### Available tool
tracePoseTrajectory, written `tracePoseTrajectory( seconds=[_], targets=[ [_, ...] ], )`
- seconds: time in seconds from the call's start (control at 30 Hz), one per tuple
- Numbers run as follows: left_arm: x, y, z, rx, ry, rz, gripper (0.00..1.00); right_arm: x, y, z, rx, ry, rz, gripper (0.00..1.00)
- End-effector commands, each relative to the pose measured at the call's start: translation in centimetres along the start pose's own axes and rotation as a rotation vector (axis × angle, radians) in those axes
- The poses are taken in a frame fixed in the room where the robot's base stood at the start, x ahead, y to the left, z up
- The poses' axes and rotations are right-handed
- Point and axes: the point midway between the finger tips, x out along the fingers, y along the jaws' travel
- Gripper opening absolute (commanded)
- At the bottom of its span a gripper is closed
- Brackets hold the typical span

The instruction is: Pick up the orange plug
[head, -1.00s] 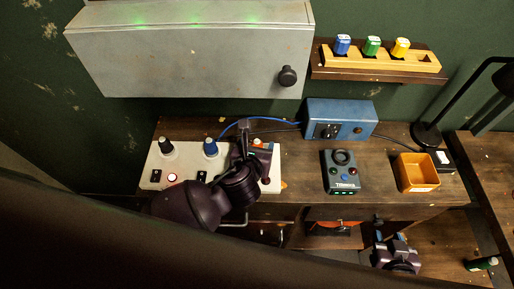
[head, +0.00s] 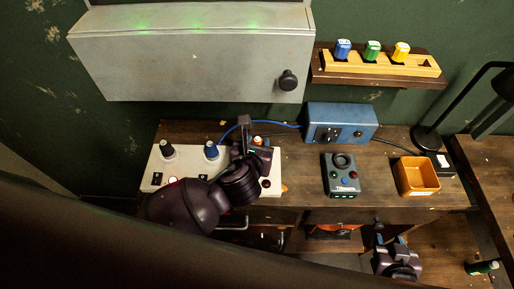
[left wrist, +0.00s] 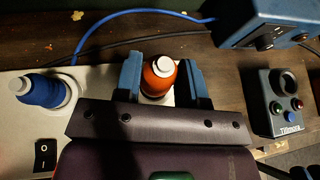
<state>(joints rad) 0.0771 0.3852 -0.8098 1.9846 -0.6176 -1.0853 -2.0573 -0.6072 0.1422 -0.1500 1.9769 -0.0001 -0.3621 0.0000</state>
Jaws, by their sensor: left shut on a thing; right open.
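The orange plug (left wrist: 158,82) has a white top and stands at the right part of the white panel (left wrist: 90,80). In the left wrist view it sits between the two blue-grey fingers of my left gripper (left wrist: 160,77), which is shut on it. In the head view my left gripper (head: 250,140) reaches over the panel and hides most of the plug. Whether the plug is still seated in the panel cannot be told. My right gripper (head: 399,244) is open and empty, low at the right below the bench edge.
A blue plug (head: 211,150) and a dark plug (head: 167,149) stand on the panel to the left. A blue box (head: 342,121) with a cable, a dark control box (head: 341,174) and an orange tray (head: 417,175) are to the right. A grey cabinet (head: 190,60) hangs above.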

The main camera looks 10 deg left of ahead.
Motion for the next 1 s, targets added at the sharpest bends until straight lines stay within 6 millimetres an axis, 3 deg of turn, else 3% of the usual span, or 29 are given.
tracePoseTrajectory(
  seconds=[0.07,0.7,1.0],
  targets=[
    [-0.6,0.0,1.3,-0.002,-0.003,-0.002,0.16,-0.1,0.0,-0.1,0.0,-0.001,0.0,0.43],
    [-13.7,0.0,-5.6,-0.001,0.004,0.0,0.16,0.3,-0.1,0.6,0.001,-0.002,0.0,0.43],
    [-16.4,0.0,-6.8,0.0,0.001,0.0,0.16,0.4,-0.1,0.4,0.0,0.002,0.0,0.43]
  ],
)
